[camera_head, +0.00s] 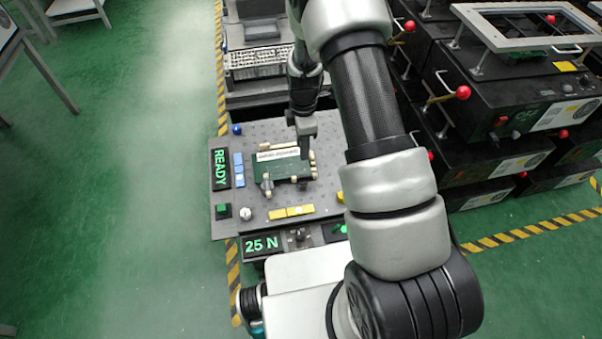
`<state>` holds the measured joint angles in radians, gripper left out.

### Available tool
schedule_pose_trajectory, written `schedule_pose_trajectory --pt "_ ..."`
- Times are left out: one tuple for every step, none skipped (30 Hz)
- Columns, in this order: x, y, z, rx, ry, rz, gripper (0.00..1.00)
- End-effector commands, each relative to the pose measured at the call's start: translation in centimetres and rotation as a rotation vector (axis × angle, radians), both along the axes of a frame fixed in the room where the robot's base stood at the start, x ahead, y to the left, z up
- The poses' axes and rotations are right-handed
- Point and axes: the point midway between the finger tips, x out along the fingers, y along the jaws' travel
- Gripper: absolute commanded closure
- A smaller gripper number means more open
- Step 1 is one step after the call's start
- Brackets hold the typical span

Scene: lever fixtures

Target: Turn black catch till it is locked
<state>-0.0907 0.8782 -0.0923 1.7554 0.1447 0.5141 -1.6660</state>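A green board (272,172) with a white label strip (278,154) lies on the grey perforated plate of the fixture. Small cream posts stand at its edges. A small dark part, possibly the black catch (267,188), sits at the board's lower left corner. Another dark part (302,185) is at its lower right. Which one is the catch, and whether it is locked, is too small to tell. My gripper (304,154) points down over the board's upper right. Its fingertips are too small and dark to show their opening or contact.
The plate carries a READY display (220,168), blue blocks (239,170), yellow blocks (292,211), a green button (223,211) and a white knob (247,214). A 25 N display (262,245) is in front. Black machines with red-knobbed levers (462,92) stand at right. My arm hides the plate's right side.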

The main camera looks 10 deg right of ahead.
Motion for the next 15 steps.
schedule_pose_trajectory --pt "-0.1 0.0 -1.5 -0.001 0.004 0.002 0.70" --pt "-0.1 0.0 -2.2 -0.001 0.004 0.002 0.70" --pt "-0.1 0.1 -3.1 -0.001 0.005 0.001 0.70" --pt "-0.1 0.1 -3.7 -0.001 0.004 0.000 0.70" --pt "-0.1 0.1 -4.4 -0.001 0.004 0.001 0.70" --pt "-0.1 0.0 -5.3 -0.001 0.003 0.001 0.70" --pt "-0.2 0.0 -6.0 -0.001 0.005 0.000 0.70" --pt "-0.2 0.0 -6.6 -0.001 0.004 0.000 0.70" --pt "-0.1 0.0 -7.5 -0.001 0.004 0.000 0.70" --pt "-0.1 0.0 -8.1 -0.001 0.003 0.000 0.70" --pt "-0.1 0.0 -8.8 -0.001 0.004 0.000 0.70" --pt "-0.2 0.0 -9.6 -0.001 0.004 0.000 0.70" --pt "-0.1 0.0 -10.2 -0.001 0.004 -0.001 0.70" --pt "-0.1 0.0 -10.7 -0.001 0.003 0.000 0.70" --pt "-0.1 0.0 -11.4 -0.001 0.002 0.000 0.70"
